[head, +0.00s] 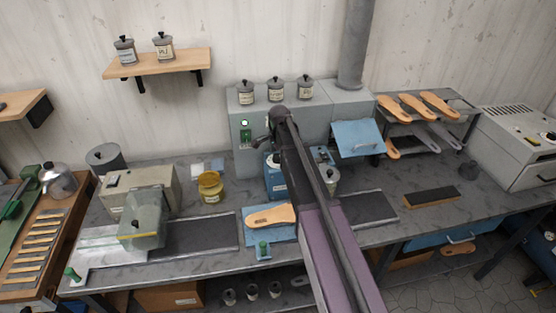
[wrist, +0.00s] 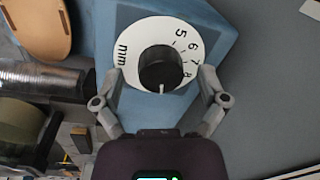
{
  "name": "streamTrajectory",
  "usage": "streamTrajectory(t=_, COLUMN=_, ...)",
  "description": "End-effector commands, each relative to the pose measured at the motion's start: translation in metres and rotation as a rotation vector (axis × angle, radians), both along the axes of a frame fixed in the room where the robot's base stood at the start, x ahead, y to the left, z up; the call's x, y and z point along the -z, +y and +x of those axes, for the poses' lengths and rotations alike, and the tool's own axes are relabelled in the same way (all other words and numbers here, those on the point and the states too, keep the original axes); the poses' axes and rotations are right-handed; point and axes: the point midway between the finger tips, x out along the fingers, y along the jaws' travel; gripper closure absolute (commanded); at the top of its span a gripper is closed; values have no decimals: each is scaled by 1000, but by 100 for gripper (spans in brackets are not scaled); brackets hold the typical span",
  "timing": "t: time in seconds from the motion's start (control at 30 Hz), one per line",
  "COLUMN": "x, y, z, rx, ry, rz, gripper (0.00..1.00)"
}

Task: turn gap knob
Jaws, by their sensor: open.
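The gap knob (wrist: 160,66) is a round black knob on a white dial (wrist: 133,42) in the wrist view. The dial sits on a blue housing (wrist: 205,25) and reads 5, 6, 7, 8 along its upper right, with "mm" at the left. The knob's white pointer line faces the bottom of the picture, past the 8. My gripper (wrist: 161,76) is open, with one finger on each side of the knob's lower part. I cannot tell whether the fingers touch it. In the head view my arm partly hides the blue machine (head: 274,182).
A tan sole (head: 270,215) lies on a blue plate in front of the machine; its edge also shows in the wrist view (wrist: 42,28). A yellow jar (head: 210,188) stands to the left. Grey cabinets (head: 320,125) stand behind. A dark block (head: 430,197) lies on the bench at right.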

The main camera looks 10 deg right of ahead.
Motion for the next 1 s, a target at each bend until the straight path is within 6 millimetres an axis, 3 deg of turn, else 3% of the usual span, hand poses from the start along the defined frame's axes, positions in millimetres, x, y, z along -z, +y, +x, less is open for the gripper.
streamTrajectory(t=0.4, x=2, y=0, z=0, rx=0, ry=0, rz=0, gripper=8)
streamTrajectory(t=0.43, x=2, y=0, z=0, rx=0, ry=0, rz=0, gripper=11)
streamTrajectory(t=0.47, x=2, y=0, z=0, rx=0, ry=0, rz=0, gripper=20)
streamTrajectory(t=0.7, x=2, y=0, z=0, rx=-1, ry=0, rz=0, gripper=90)
streamTrajectory(t=1.0, x=3, y=0, z=0, rx=-12, ry=2, rz=-1, gripper=90)
